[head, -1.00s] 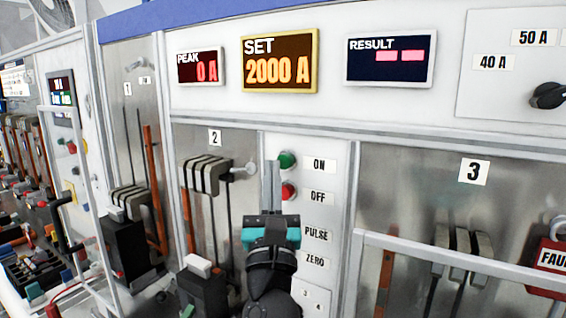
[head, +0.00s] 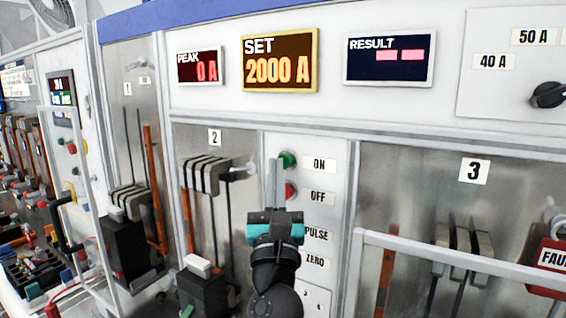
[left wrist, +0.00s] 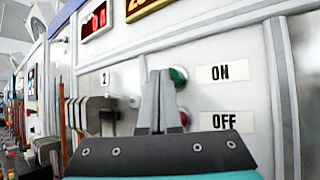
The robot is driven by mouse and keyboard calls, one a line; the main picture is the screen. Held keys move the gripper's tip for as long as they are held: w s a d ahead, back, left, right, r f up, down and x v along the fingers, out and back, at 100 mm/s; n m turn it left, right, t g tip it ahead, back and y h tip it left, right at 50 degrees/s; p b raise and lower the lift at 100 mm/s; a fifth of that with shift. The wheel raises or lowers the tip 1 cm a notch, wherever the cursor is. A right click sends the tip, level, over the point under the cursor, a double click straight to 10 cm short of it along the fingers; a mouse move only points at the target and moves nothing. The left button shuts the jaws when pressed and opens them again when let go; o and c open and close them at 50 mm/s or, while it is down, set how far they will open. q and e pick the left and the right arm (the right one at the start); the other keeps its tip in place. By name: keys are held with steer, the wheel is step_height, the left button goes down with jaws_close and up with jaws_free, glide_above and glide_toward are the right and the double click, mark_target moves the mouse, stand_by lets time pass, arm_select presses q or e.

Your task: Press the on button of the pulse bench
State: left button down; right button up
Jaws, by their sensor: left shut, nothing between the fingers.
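The green on button (head: 288,159) sits on the white panel beside the ON label (head: 319,164). The red off button (head: 291,191) is below it, beside the OFF label. My left gripper (head: 276,162) is shut and empty, its fingers pointing up just left of the two buttons in the head view. In the left wrist view, the fingertips (left wrist: 159,73) overlap the left side of the green button (left wrist: 178,77) and partly hide the red button (left wrist: 184,118). I cannot tell whether the fingers touch the green button. My right gripper is not in view.
The SET display (head: 279,60) reads 2000 A, the PEAK display (head: 200,67) 0 A, and the RESULT display (head: 389,58) shows dashes. Bay 2's clamps (head: 206,175) stand left of the gripper. A metal rail (head: 450,259) crosses bay 3 at right.

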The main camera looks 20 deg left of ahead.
arm_select(q)
steer(key=shift+w, duration=0.35)
stand_by(0.4)
steer(key=shift+s, duration=0.1)
steer(key=shift+s+a, duration=0.1)
steer(key=shift+s, duration=0.7)
steer(key=shift+p, duration=0.3)
steer(key=s, duration=0.1)
steer(key=s+p, duration=0.1)
steer(key=s, duration=0.3)
steer(key=shift+a, duration=0.35)
stand_by(0.4)
